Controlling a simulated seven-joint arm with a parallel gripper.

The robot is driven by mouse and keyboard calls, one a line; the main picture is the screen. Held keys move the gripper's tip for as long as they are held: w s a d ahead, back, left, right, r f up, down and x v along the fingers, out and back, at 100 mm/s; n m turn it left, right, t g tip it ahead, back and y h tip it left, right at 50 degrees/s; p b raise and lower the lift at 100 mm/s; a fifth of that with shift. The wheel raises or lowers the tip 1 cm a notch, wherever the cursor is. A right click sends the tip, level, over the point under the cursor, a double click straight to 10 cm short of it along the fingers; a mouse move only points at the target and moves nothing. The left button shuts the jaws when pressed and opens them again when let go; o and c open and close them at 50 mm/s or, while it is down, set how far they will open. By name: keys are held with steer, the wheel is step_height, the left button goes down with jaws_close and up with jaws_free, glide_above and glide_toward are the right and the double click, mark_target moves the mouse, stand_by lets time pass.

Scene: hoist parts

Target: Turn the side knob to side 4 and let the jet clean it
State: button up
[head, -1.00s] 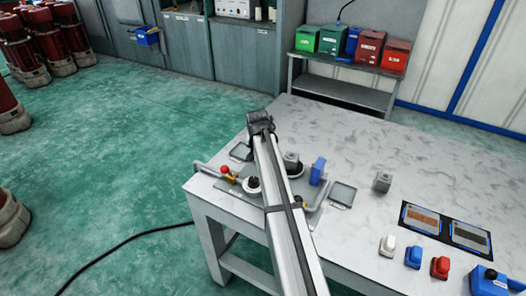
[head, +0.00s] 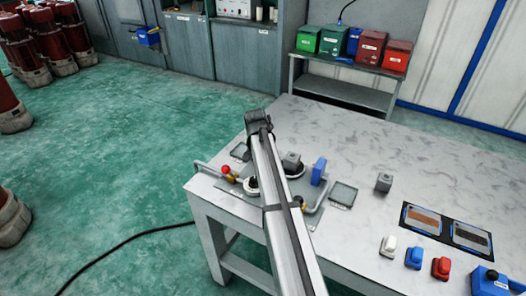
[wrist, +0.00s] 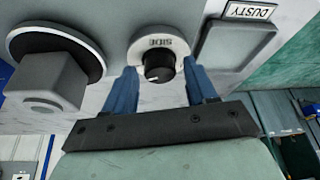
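The side knob (wrist: 158,67) is black with a small white mark, on a white round dial (wrist: 143,42) lettered SIDE; I cannot read a side number. In the head view the knob (head: 252,184) sits left of my arm. My gripper (wrist: 162,88) has its two blue fingers on either side of the knob, with gaps visible, so it is open. Its fingertips are hidden in the head view. A grey block (wrist: 48,82) sits on a black round disc with a pale rim (wrist: 92,48); the block also shows in the head view (head: 291,160).
A grey tray (wrist: 235,45) labelled DUSTY lies beside the dial. A red-ended brass fitting (head: 227,171) is left of the knob. A blue block (head: 318,171), a second tray (head: 343,195) and a grey block (head: 383,182) stand to the right. The table's back is clear.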

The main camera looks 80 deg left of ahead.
steer(key=shift+o, duration=0.4)
steer(key=v, duration=1.4)
steer(key=shift+a, duration=0.15)
